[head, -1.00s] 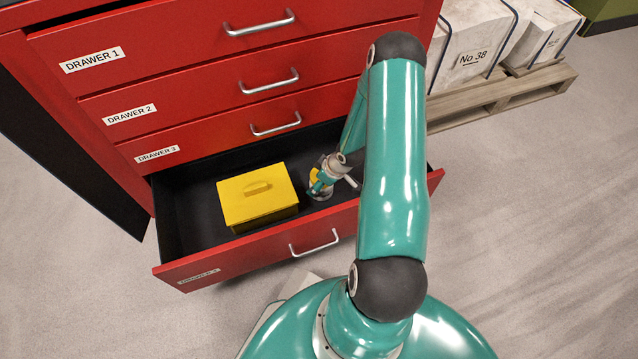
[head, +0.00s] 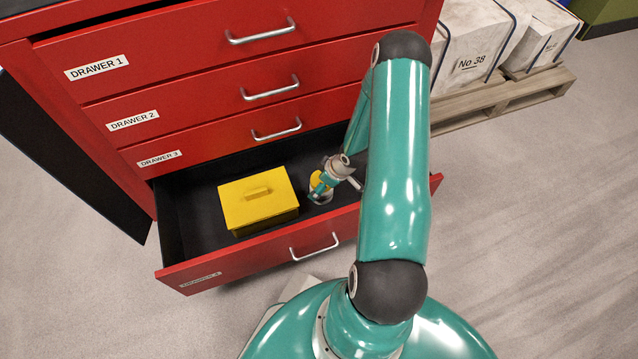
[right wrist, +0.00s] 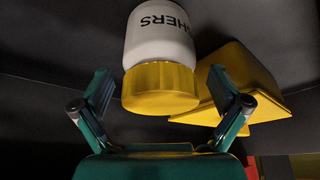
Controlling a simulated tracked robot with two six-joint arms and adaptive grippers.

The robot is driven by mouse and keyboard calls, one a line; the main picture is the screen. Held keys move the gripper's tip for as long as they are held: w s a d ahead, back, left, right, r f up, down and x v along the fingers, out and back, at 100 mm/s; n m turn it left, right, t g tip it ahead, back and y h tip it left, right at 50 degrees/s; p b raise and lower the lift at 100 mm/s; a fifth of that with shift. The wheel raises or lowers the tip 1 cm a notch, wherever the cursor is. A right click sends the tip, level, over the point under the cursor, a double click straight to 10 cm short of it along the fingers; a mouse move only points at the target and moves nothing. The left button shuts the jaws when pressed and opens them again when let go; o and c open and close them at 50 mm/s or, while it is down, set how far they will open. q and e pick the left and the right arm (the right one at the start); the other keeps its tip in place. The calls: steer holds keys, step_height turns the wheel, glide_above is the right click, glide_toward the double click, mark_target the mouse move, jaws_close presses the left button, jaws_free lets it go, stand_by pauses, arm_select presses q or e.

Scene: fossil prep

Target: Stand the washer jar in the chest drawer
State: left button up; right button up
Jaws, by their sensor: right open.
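The washer jar (head: 321,199), white with a yellow lid, stands upright on the floor of the open bottom drawer (head: 205,269), beside a yellow box. In the right wrist view the jar (right wrist: 160,42) shows part of its label, upside down, and its lid faces me. My right gripper (right wrist: 160,78) is open, its fingers on either side of the lid with gaps showing. In the head view this gripper (head: 321,187) is low in the drawer at the jar and hides part of it. My left gripper is not in view.
The yellow lidded box (head: 258,200) stands in the drawer left of the jar. The red chest (head: 210,100) rises behind, its upper drawers nearly closed. A pallet (head: 500,107) with white blocks is at the right. Drawer floor is bare left of the box.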

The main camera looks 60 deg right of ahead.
steer(key=p+v, duration=0.5)
steer(key=v, duration=0.5)
